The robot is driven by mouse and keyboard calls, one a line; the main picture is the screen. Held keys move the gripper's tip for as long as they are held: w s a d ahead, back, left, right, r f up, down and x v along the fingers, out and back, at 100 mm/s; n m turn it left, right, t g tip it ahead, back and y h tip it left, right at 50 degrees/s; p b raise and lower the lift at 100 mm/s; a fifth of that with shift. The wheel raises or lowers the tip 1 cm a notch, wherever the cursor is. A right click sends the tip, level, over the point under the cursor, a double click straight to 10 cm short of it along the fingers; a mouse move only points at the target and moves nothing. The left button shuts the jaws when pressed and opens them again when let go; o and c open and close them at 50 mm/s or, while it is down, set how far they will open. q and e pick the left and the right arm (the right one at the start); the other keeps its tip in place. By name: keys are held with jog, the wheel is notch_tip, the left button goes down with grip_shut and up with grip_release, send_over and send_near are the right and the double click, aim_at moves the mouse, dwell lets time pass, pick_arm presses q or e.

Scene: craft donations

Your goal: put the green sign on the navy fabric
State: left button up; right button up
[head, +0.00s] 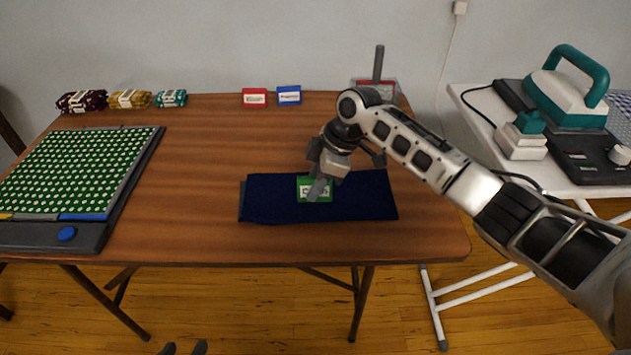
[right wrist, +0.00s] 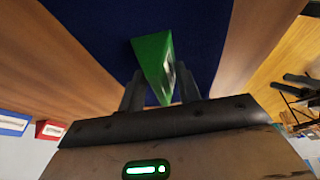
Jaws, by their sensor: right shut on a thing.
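The green sign (head: 302,183) is a small tent-shaped card with a white label. It shows over the navy fabric (head: 365,200), left of the cloth's middle; I cannot tell whether it touches the cloth. My right gripper (head: 318,186) is shut on the sign and hides part of it. In the right wrist view the green sign (right wrist: 152,55) stands between the two fingers, with the navy fabric (right wrist: 95,25) behind it.
A red sign (head: 254,97) and a blue sign (head: 289,95) stand at the table's back. Several yarn bundles (head: 130,99) lie at back left. An iron (head: 565,90) stands on the right table.

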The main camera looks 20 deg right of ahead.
jog(key=shift+f, duration=0.1)
jog(key=shift+s+f, duration=0.3)
jog(key=shift+f, duration=0.45)
jog(key=o, duration=1)
jog(key=shift+d+f, duration=0.1)
pick_arm(q)
jog(key=shift+f, duration=0.1)
pick_arm(e)
jog(key=shift+r, duration=0.3)
pick_arm(q)
jog(key=shift+w+r+p, duration=0.15)
jog(key=shift+r+p, duration=0.05)
jog(key=shift+p, duration=0.3)
pick_arm(e)
jog(key=v, duration=1.3)
jog(key=shift+w+a+r, duration=0.2)
jog(key=shift+w+a, duration=0.05)
jog(key=shift+a, duration=0.1)
